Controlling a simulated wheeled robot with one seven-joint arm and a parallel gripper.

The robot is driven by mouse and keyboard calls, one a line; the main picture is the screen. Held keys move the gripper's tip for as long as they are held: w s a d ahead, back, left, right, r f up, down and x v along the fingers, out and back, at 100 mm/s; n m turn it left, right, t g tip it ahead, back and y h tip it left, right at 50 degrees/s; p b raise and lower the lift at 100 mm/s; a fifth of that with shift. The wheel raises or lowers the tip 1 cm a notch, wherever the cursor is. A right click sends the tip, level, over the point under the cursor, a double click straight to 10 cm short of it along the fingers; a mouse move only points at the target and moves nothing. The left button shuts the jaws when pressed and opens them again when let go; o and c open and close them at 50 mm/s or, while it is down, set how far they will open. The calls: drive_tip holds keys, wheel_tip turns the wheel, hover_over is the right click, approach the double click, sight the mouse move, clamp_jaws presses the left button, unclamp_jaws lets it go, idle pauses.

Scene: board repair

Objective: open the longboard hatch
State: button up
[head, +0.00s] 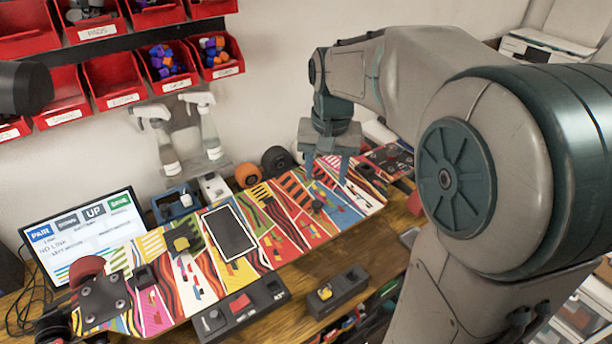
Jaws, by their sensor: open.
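The longboard (277,240) lies across the workbench with its colourful striped underside up. A dark rectangular panel with a pale border (231,234) is set near the middle of the board and looks like the hatch. It lies flat and appears closed. A small dark knob-like part (317,206) stands on the board right of the panel. My gripper (327,172) points down over the right part of the board, to the right of the panel. Its jaws are open with nothing visible between them. I cannot tell how far the fingertips are above the board.
A screen (85,240) stands at the left behind the board. Two spray bottles (204,125) and red bins (118,80) are at the wall. Dark boxes (338,291) lie along the bench's front edge.

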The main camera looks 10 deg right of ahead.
hover_over(317, 203)
drive_tip(key=m, duration=0.1)
drive_tip(key=shift+g, duration=0.4)
wheel_tip(317, 203, down, 14)
drive_tip(key=shift+f, duration=0.15)
clamp_jaws()
